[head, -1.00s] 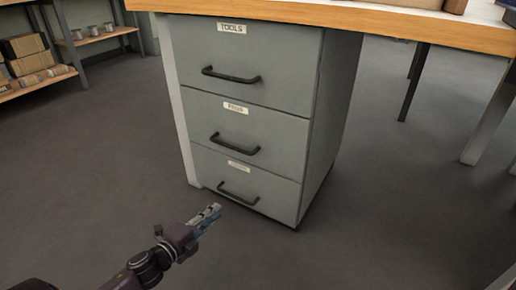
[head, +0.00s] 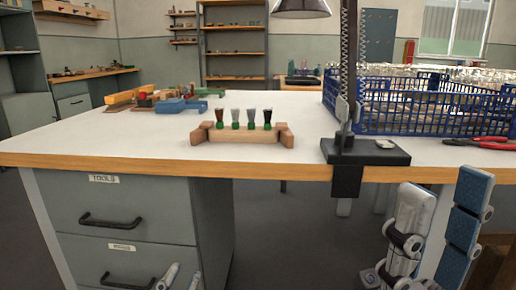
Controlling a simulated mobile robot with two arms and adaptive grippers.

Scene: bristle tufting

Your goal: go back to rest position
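The two fingertips of my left gripper (head: 179,278) show at the bottom edge, in front of the drawer cabinet (head: 215,225). They stand apart with nothing visible between them; the rest of that gripper is cut off. Links of my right arm, white and blue, rise at the lower right in front of the table. I cannot make out the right gripper's fingers. A wooden holder (head: 240,137) with several upright bristle tufts, green at the base, stands on the table near its front edge, away from both arms.
The white table (head: 90,140) has a wooden front edge. A lamp stand (head: 366,152) is at the front edge, beside a blue crate (head: 430,108) of glassware. Red pliers (head: 480,144) lie at right. Blue blocks (head: 182,105) lie behind left. The table's left front is clear.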

